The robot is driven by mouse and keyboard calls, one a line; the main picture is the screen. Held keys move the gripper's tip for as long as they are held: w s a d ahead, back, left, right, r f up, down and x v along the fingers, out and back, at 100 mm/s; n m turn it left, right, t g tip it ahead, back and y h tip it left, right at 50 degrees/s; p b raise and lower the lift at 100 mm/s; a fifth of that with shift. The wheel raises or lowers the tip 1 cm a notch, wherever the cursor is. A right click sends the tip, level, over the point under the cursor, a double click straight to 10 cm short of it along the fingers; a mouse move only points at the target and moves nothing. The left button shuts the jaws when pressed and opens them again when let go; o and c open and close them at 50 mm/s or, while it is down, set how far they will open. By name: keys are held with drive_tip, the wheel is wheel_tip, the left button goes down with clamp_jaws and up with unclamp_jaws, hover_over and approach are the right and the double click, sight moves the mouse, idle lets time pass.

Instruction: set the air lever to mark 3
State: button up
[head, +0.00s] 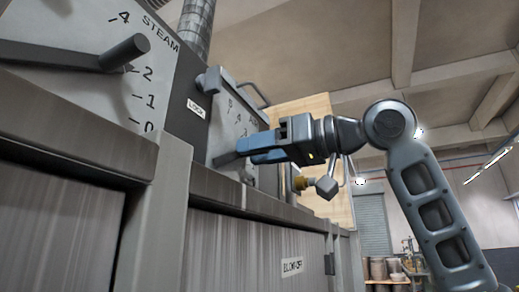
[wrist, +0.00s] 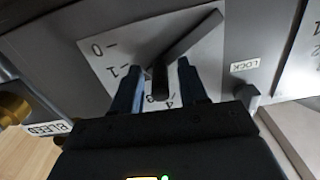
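The air lever (wrist: 190,42) is a dark grey bar across a pale dial plate (wrist: 97,62). Its handle (wrist: 160,82) sticks out towards the wrist camera, between the readable marks 1 and 3. The mark behind it is hidden. My gripper (head: 258,150) is at the handle. In the wrist view its two fingers (wrist: 160,66) stand apart on either side of the handle, with gaps visible.
The steam lever (head: 125,52) with its own dial is at left in the head view. A lock bar (head: 208,80) stands between the dials, and its label (wrist: 245,65) shows in the wrist view. A brass bleed fitting (wrist: 14,106) is at left there. A ledge (head: 225,190) runs below.

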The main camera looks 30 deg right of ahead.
clamp_jaws()
drive_tip(key=shift+r, duration=0.1)
idle(0.4)
drive_tip(key=shift+s+a+r+n+p, duration=0.25)
drive_tip(key=shift+r+n, duration=0.1)
drive_tip(key=shift+n, duration=0.4)
drive_tip(key=shift+s+a+r+n+p, duration=0.1)
drive_tip(key=shift+a+r+n, duration=0.15)
drive_tip(key=shift+n, duration=0.5)
drive_tip(key=shift+o, duration=0.2)
unclamp_jaws()
